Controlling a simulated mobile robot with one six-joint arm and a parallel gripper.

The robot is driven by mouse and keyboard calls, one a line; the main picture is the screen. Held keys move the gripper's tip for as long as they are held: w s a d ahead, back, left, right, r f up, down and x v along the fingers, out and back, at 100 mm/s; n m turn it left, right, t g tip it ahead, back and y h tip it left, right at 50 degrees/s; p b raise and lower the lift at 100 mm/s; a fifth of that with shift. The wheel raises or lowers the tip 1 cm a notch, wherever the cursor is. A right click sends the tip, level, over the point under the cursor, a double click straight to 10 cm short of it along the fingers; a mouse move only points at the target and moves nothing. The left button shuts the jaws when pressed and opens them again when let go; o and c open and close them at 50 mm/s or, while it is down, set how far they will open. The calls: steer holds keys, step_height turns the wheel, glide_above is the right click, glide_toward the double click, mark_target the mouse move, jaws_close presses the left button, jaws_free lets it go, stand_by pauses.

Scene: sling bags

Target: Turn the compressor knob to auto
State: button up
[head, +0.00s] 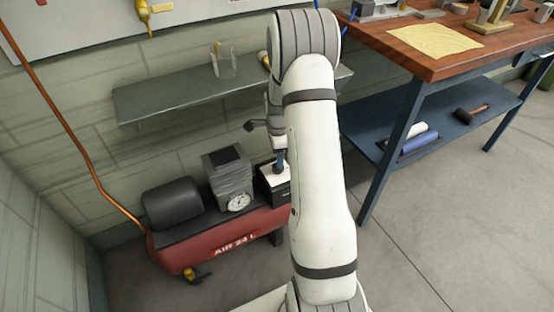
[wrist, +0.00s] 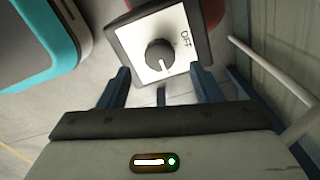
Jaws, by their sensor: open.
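The red compressor (head: 222,243), marked AIR 24 L, sits on the floor by the wall. Its switch box (head: 272,180) has a white top and is partly hidden by my arm. In the wrist view the white plate (wrist: 130,38) carries a round dark knob (wrist: 160,54) with a pale pointer line aimed toward the lower picture edge. The word OFF is printed to the right of the knob; no AUTO label shows. My gripper (wrist: 161,72) is open, its two blue fingers apart on either side below the knob. Contact cannot be made out. In the head view my gripper (head: 280,160) is over the box.
A pressure gauge (head: 239,202) and a dark motor cylinder (head: 172,203) sit left of the switch box. A grey shelf (head: 170,98) is on the wall above. A wooden-topped workbench (head: 450,65) stands right. An orange hose (head: 75,135) runs down the wall.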

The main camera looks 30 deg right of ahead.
steer(key=shift+r, duration=1.4)
steer(key=shift+r, duration=0.1)
steer(key=s+a+r+n+p, duration=0.3)
steer(key=r+p, duration=0.1)
steer(key=r, duration=0.5)
steer(key=s+a+r+n+t+p, duration=0.1)
steer(key=s+a+r+n+p, duration=0.25)
steer(key=r, duration=0.55)
steer(key=s+a+r+n+p, duration=0.3)
steer(key=s+r+n+p, duration=0.15)
steer(key=r, duration=0.55)
steer(key=s+a+r+n+p, duration=0.3)
steer(key=s+r+n+p, duration=0.2)
steer(key=s+r, duration=0.2)
steer(key=s+a+r+n+t+p, duration=0.1)
steer(key=s+a+r+n+p, duration=0.2)
steer(key=s+r, duration=0.4)
steer(key=shift+s+a+r+n+t+p, duration=0.35)
steer(key=shift+s+n+p, duration=0.15)
steer(key=shift+n+p, duration=0.45)
steer(key=shift+c, duration=0.5)
